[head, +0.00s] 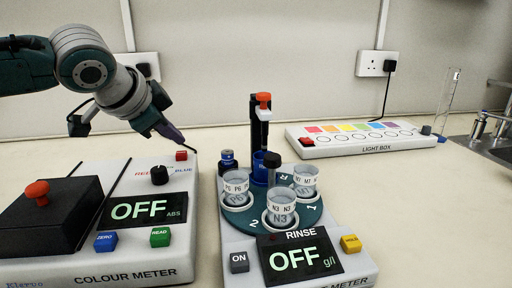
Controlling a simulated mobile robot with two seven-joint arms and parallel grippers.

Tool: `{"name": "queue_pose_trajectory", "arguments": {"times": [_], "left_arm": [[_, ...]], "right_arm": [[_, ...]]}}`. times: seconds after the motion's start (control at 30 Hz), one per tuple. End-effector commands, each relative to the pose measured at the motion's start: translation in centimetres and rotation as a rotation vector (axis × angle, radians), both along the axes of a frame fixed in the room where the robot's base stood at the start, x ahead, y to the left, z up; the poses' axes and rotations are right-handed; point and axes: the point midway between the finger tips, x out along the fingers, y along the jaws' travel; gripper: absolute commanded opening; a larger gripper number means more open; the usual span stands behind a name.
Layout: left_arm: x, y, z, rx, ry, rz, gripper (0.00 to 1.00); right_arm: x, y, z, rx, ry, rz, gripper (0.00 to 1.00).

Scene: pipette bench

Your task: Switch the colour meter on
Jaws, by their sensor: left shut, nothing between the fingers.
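The white colour meter (180,262) stands at the front left; its display (145,208) reads OFF ABS. It has a red button (181,155) at the back right corner, a black knob (159,175), a blue ZERO button (106,241) and a green READ button (160,237). A black lid (60,205) with a red knob (38,191) covers its left part. My left gripper (193,149) is shut and empty, its tips close to the red button; whether they touch it I cannot tell. My right gripper is out of view.
A second white unit (228,225), its display (300,258) reading OFF g/l, stands right with an ON button (239,262), a HOLD button (351,243) and cups on a teal turntable (312,214). A light box (360,142) and a sink (487,146) lie behind right.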

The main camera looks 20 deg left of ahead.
Motion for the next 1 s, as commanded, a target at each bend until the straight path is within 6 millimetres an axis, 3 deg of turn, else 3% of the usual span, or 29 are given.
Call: {"name": "queue_pose_trajectory", "arguments": {"times": [1.0], "left_arm": [[0.0,0.0,-1.4,-0.001,0.001,-0.001,0.00]], "right_arm": [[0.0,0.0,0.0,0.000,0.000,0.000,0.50]]}}
